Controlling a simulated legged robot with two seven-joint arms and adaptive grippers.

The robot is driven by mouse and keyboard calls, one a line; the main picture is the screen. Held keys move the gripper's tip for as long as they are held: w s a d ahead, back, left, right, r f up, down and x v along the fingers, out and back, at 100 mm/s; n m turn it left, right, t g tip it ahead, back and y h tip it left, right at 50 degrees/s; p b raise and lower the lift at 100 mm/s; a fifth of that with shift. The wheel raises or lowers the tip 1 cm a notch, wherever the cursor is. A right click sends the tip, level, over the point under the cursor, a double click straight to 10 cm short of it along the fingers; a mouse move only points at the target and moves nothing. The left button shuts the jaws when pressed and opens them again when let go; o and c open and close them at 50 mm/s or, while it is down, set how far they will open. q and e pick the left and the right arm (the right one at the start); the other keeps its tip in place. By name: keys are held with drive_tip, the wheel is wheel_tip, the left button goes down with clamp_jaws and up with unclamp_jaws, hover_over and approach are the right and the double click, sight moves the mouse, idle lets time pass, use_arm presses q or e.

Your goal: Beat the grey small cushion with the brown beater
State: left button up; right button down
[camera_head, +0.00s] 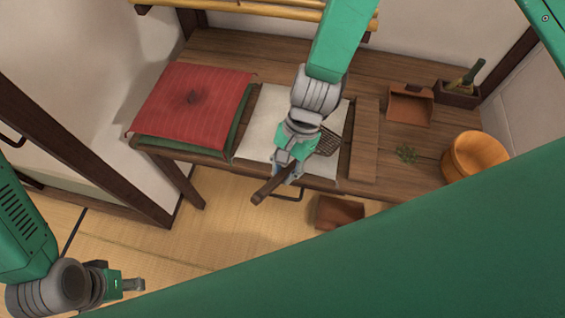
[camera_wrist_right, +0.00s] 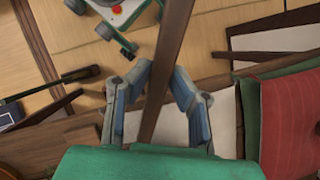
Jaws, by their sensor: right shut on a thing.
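The grey small cushion (camera_head: 262,112) looks pale and lies flat on the wooden bench, partly hidden by my right arm. My right gripper (camera_head: 284,172) is above the cushion's front edge, shut on the brown beater (camera_head: 268,187). The beater's handle sticks out toward the lower left, and its woven head (camera_head: 327,143) shows over the cushion's right part; I cannot tell whether they touch. In the right wrist view the handle (camera_wrist_right: 172,45) runs between the fingers (camera_wrist_right: 160,78), with a pale cushion part (camera_wrist_right: 223,122) behind. My left gripper (camera_head: 130,285) is low at the left, away from the bench; its finger opening is unclear.
A red cushion (camera_head: 195,100) lies on a green one (camera_head: 170,143) left of the grey cushion. A brown box (camera_head: 338,212) stands below the bench.

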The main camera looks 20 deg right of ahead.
drive_tip(key=shift+w+f+p, duration=0.15)
drive_tip(key=shift+f+p, duration=0.15)
drive_tip(key=shift+p, duration=0.2)
wheel_tip(320, 180, up, 6)
drive_tip(key=p, duration=0.5)
drive_tip(key=shift+r+p, duration=0.25)
drive_tip(key=shift+p, duration=0.15)
drive_tip(key=shift+r+b, duration=0.4)
drive_tip(key=shift+r, duration=0.45)
use_arm(q)
wheel_tip(320, 180, up, 4)
drive_tip(key=shift+r, duration=0.25)
drive_tip(key=shift+w, duration=0.1)
use_arm(e)
drive_tip(key=shift+f, duration=0.1)
